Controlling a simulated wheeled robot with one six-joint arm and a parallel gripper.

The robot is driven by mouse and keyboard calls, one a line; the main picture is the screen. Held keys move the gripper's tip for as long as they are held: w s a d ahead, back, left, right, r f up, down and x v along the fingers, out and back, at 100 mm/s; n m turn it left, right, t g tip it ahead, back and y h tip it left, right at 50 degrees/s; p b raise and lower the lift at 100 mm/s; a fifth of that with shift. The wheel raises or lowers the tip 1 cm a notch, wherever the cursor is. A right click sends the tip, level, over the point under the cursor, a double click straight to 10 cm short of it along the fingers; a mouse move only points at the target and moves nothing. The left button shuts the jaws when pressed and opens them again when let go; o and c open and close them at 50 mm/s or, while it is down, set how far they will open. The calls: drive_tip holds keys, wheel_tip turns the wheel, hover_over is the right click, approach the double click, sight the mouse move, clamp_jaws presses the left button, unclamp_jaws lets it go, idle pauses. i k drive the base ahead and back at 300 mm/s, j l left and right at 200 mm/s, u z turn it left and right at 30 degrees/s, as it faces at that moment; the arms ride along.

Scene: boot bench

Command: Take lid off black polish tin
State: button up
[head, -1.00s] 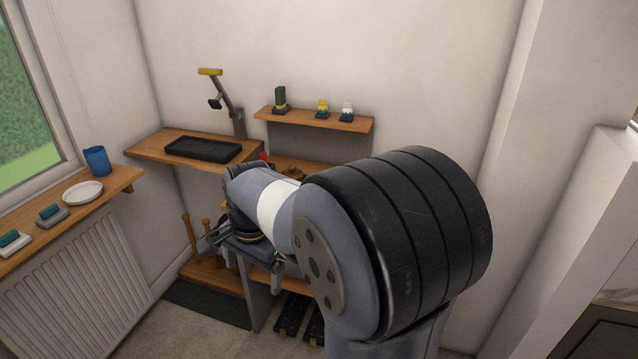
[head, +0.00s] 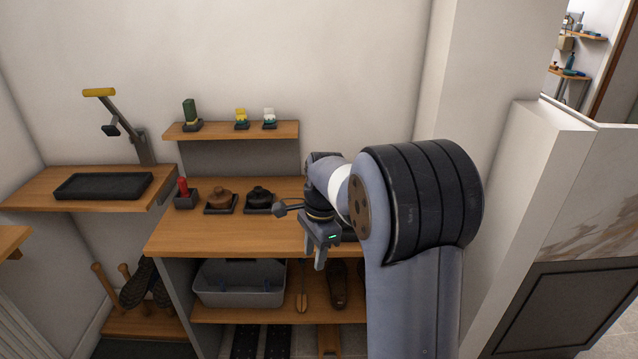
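A black round tin (head: 259,196) with a knob on top sits upright on a small dark holder on the bench top (head: 205,235). It appears to have its lid on. A similar brown tin (head: 220,199) sits in its own holder just left of it. My gripper (head: 314,254) is to the right of the black tin, near the bench's front edge, and apart from it. Its finger ends point down, with nothing seen between them. My arm hides the right part of the bench, and the finger gap is unclear.
A red-topped item (head: 184,192) stands left of the tins. A shelf (head: 210,131) with several small items hangs above. A black tray (head: 104,186) lies on the left ledge. A grey bin (head: 240,283) is under the bench. The bench front left is clear.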

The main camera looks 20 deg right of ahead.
sight(259, 195)
drive_tip(key=i+j+z, duration=0.3)
drive_tip(key=i+j, duration=0.2)
drive_tip(key=i+j+z, duration=0.15)
drive_tip(key=j, duration=0.25)
drive_tip(key=i+j+z, duration=0.15)
drive_tip(key=i+j, duration=0.15)
drive_tip(key=i+j+z, duration=0.15)
drive_tip(key=j, duration=0.3)
drive_tip(key=i+j+z, duration=0.15)
drive_tip(key=j, duration=0.3)
drive_tip(key=i, duration=0.1)
